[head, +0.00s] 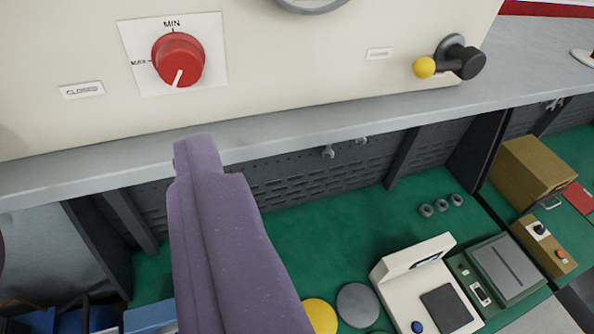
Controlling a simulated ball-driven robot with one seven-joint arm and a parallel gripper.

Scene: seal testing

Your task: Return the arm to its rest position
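My gripper (199,150) shows as a purple shape rising from the bottom, left of the middle. Its tip is in front of the grey shelf edge, below the red knob. It is seen edge-on, so I cannot tell whether its fingers are apart or together. No held object shows at its tip. The rest of the arm is out of view.
The cream panel above bears a red knob (178,60) and a yellow-tipped lever (425,67). The grey shelf (330,118) juts out below it.

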